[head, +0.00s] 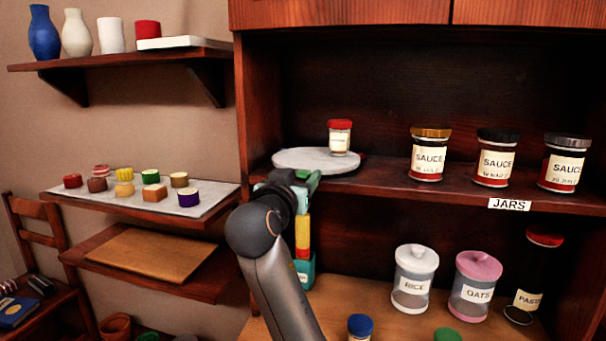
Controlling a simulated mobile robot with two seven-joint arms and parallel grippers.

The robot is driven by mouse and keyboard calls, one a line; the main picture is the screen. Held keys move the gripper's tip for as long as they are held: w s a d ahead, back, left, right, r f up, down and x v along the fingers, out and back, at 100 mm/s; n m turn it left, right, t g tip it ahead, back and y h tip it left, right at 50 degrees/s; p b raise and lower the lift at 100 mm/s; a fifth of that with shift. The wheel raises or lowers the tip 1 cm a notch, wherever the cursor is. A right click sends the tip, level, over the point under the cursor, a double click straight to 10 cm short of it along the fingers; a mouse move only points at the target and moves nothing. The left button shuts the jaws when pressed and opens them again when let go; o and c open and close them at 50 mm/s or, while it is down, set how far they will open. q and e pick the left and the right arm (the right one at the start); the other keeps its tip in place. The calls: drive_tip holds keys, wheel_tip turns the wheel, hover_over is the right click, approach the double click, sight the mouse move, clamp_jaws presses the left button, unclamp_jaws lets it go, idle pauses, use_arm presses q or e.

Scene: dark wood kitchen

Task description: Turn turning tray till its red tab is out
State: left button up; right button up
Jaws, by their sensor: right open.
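The turning tray (290,160) is a pale grey round disc near the left end of the middle cupboard shelf. A small jar with a red lid (339,137) stands upright on its right part. My left gripper is not in view.
Several sauce jars (430,155) stand to the right on the same shelf, above a JARS label (509,204). The cupboard's left side wall (257,95) is close to the tray. Below are the rice jar (414,277) and oats jar (474,281). Shelf room is clear right of the tray.

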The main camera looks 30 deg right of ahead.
drive_tip(key=shift+w+d, duration=0.1)
idle(0.3)
clamp_jaws()
idle(1.3)
